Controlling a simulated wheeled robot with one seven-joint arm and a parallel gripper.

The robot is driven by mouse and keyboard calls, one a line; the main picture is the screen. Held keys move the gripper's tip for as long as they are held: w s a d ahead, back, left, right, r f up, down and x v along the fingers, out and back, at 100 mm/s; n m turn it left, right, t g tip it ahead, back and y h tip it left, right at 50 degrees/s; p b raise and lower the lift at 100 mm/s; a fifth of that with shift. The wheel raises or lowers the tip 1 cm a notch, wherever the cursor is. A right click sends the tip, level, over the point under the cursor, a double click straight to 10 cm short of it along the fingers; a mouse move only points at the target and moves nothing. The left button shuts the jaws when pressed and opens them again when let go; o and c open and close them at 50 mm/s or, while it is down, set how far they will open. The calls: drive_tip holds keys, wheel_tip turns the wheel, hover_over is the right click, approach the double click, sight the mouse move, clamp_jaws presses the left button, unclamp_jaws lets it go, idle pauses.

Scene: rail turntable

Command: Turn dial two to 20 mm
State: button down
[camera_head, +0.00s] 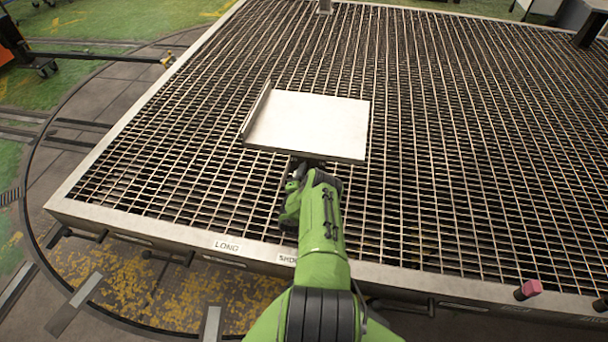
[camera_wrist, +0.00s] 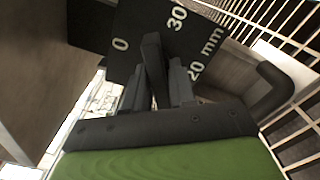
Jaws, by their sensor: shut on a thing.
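In the wrist view a black dial plate (camera_wrist: 128,28) carries white marks reading 0, 30 and 20 mm. A dark upright knob or pointer (camera_wrist: 152,58) stands in front of it, its top between the 0 and the 30, left of the 20 mm. I cannot tell the exact reading or the dial's number. My gripper (camera_wrist: 158,84) is shut on this knob, one finger on each side. In the head view my green arm reaches to the near edge of a pale flat panel (camera_head: 308,122); the dial and fingertips are hidden there.
The panel sits over a large metal grating (camera_head: 450,130) with a pale frame. Labels, one reading LONG (camera_head: 227,246), are on the near frame edge. A pink block (camera_head: 528,289) is at the lower right. A dark curved handle (camera_wrist: 272,88) is close at the right of my wrist.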

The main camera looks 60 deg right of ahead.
drive_tip(key=n+p, duration=0.2)
drive_tip(key=n, duration=0.4)
drive_tip(key=shift+a, duration=0.1)
drive_tip(key=n, duration=0.4)
drive_tip(key=shift+w+n, duration=0.15)
drive_tip(key=shift+n, duration=0.25)
drive_tip(key=shift+f+n+b, duration=0.1)
drive_tip(key=shift+n+b, duration=0.35)
drive_tip(key=shift+n, duration=0.75)
unclamp_jaws()
